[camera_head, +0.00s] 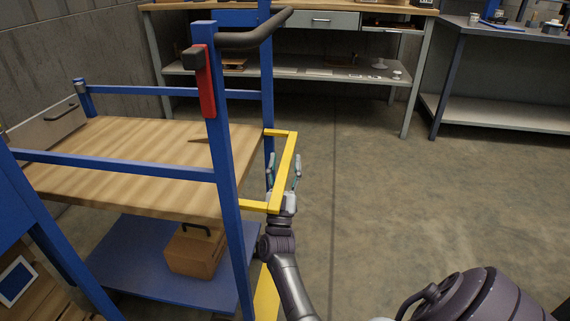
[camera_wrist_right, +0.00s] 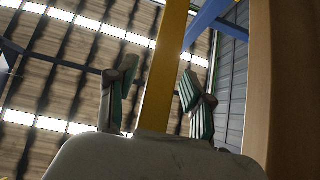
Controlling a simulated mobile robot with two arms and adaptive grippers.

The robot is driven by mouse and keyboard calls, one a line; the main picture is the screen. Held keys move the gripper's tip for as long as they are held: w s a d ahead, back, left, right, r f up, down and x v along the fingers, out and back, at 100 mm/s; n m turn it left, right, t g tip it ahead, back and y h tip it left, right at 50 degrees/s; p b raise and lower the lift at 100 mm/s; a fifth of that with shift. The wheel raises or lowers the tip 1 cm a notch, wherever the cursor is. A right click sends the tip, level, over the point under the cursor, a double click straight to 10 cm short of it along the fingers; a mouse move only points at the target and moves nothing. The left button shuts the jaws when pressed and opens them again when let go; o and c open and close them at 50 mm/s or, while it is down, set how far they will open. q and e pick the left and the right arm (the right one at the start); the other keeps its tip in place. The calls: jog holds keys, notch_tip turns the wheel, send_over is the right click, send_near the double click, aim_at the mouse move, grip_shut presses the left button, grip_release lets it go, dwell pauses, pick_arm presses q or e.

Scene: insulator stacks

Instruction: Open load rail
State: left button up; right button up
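The load rail, a yellow U-shaped bar (camera_head: 288,158), juts out level from the right end of the blue cart's wooden deck. My right gripper (camera_head: 284,168) is at its outer bar, close to the near corner, with the fingers spread on either side of it. In the right wrist view the yellow bar (camera_wrist_right: 164,65) runs between the two fingers of my right gripper (camera_wrist_right: 158,82). The fingers look apart from the bar, and I cannot tell if either touches it. My left gripper is in neither view.
The cart has blue posts (camera_head: 226,170), a red-and-black handle piece (camera_head: 206,80), a wooden deck (camera_head: 130,155) and a lower blue shelf (camera_head: 150,270) with a brown case (camera_head: 193,252). Workbenches (camera_head: 320,75) stand behind. The floor (camera_head: 400,200) to the right is clear.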

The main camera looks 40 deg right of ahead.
jog(key=v, duration=0.7)
jog(key=shift+f, duration=0.15)
jog(key=shift+s+a, duration=0.15)
dwell(0.3)
